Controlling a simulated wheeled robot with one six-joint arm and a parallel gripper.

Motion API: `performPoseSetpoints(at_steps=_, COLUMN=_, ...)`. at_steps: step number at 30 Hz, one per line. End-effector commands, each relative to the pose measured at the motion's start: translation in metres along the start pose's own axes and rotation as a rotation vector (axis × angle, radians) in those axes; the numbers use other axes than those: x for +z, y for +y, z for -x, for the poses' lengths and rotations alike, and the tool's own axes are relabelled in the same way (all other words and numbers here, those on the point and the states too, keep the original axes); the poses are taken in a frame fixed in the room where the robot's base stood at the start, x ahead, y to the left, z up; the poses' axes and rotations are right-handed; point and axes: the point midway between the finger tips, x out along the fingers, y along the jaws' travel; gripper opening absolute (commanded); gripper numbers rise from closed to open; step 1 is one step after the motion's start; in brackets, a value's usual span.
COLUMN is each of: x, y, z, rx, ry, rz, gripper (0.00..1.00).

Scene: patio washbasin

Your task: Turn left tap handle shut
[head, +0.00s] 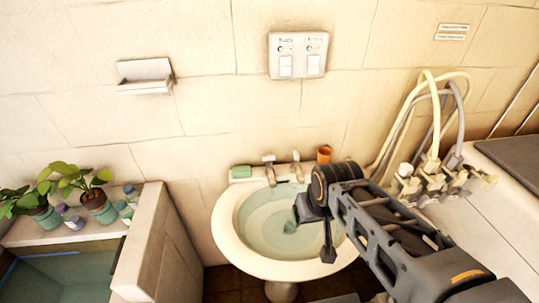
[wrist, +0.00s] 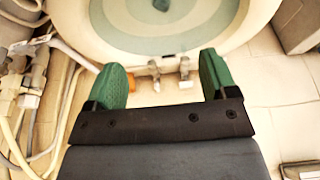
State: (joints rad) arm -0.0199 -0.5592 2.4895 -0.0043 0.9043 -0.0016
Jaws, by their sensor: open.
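The left tap (head: 269,169) is a small metal tap on the back rim of the white washbasin (head: 223,238). The right tap (head: 297,167) stands beside it. In the wrist view, which looks from the opposite side, the left tap (wrist: 184,68) is on the right and the right tap (wrist: 153,75) on the left. My gripper (head: 318,222) is over the basin in the head view. In the wrist view my gripper (wrist: 160,66) is open, its green fingers wide apart with both taps showing between them. No contact shows. The exact turn of the handle is too small to tell.
An orange cup (head: 324,154) stands right of the taps, and green soap (head: 241,171) lies left of them. Pale hoses (head: 433,115) hang at the right. Potted plants (head: 99,205) stand at the left. A switch panel (head: 298,55) is on the wall above.

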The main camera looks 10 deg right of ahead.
Motion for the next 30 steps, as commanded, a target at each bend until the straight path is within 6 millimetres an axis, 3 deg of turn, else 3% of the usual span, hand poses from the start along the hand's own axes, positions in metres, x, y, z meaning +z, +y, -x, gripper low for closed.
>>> performPoseSetpoints(at_steps=4, x=-0.023, y=0.007, z=-0.012, rx=0.080, ry=-0.115, rz=0.135, gripper=0.79)
performPoseSetpoints(at_steps=7, x=-0.061, y=0.020, z=-0.028, rx=0.194, ry=-0.130, rz=0.449, gripper=0.79)
performPoseSetpoints(at_steps=12, x=-0.143, y=0.024, z=-0.065, rx=0.368, ry=-0.107, rz=1.280, gripper=0.79)
performPoseSetpoints(at_steps=18, x=-0.212, y=-0.010, z=-0.098, rx=0.524, ry=-0.053, rz=2.247, gripper=0.79)
performPoseSetpoints(at_steps=21, x=-0.232, y=-0.025, z=-0.098, rx=0.613, ry=-0.022, rz=2.590, gripper=0.79)
performPoseSetpoints(at_steps=24, x=-0.242, y=-0.037, z=-0.093, rx=0.691, ry=-0.004, rz=2.822, gripper=0.79)
performPoseSetpoints(at_steps=30, x=-0.243, y=-0.045, z=-0.094, rx=0.735, ry=-0.002, rz=3.015, gripper=0.79)
